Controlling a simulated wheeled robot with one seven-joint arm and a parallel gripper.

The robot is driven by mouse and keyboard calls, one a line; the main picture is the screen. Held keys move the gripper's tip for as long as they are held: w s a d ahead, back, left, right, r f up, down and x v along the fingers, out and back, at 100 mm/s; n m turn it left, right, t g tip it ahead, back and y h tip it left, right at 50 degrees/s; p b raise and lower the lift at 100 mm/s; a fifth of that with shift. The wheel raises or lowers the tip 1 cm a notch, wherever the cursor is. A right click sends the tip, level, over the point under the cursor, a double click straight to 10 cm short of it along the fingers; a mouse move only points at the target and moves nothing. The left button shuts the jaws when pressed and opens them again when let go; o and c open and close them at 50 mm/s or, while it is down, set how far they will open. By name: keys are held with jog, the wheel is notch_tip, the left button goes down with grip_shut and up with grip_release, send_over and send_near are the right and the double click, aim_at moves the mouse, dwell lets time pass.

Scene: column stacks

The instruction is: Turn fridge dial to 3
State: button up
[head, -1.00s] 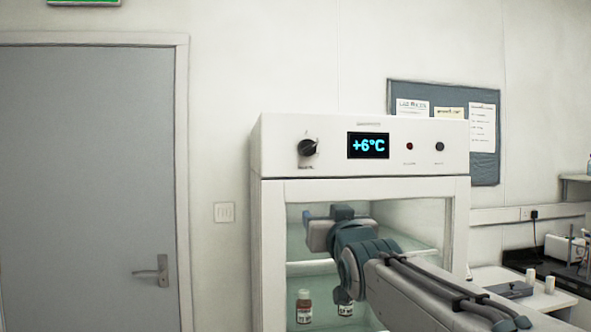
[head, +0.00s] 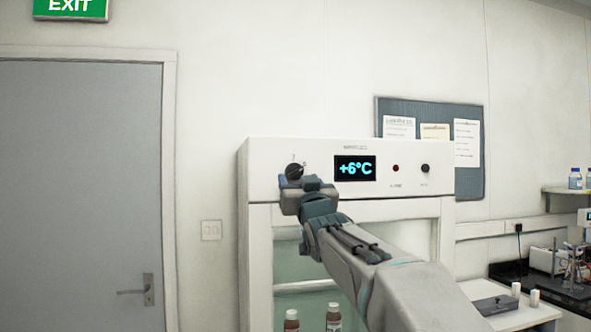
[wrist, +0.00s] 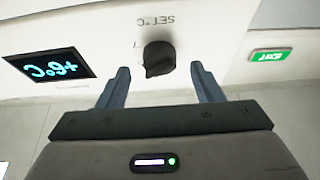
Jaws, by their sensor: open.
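The fridge (head: 258,160) is a white cabinet with a glass door and a control panel on top. Its black round dial (head: 294,170) is at the panel's left, and its lower part is hidden behind my gripper (head: 296,182). A blue +6°C display (head: 355,168) is right of the dial. In the wrist view, which is upside down, the dial (wrist: 159,58) stands ahead of and between the two blue-grey fingers of my gripper (wrist: 159,80). The fingers are open and apart from the dial. The dial's scale numbers are too small to read.
A small red light (head: 395,168) and a black knob (head: 425,168) sit further right on the panel. Bottles (head: 292,320) stand inside the fridge. A grey door (head: 80,190) is at the left, and a bench with equipment (head: 565,265) is at the right.

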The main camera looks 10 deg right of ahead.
aim_at(298, 173)
jog(key=shift+p+x, duration=0.45)
jog(key=shift+x, duration=1.05)
jog(key=c, duration=1)
jog(key=shift+o, duration=0.2)
jog(key=shift+d+n, duration=0.1)
jog(key=shift+n, duration=0.3)
jog(key=n+y+p, duration=0.1)
jog(key=n, duration=0.1)
jog(key=n+y+p, duration=0.1)
jog(key=n+y, duration=0.1)
jog(key=n, duration=0.1)
jog(key=n+g+y+p, duration=0.1)
jog(key=n+p, duration=0.1)
jog(key=n, duration=0.1)
jog(key=shift+d+r, duration=0.3)
jog(key=n+g+y+p, duration=0.1)
jog(key=n, duration=0.1)
jog(key=n+y+p, duration=0.1)
jog(key=n+p, duration=0.1)
jog(key=n, duration=0.1)
jog(key=shift+d+g, duration=0.1)
jog(key=shift+g, duration=0.3)
jog(key=shift+n+g+y+p, duration=0.4)
jog(key=shift+n+p, duration=0.35)
jog(key=shift+n, duration=0.65)
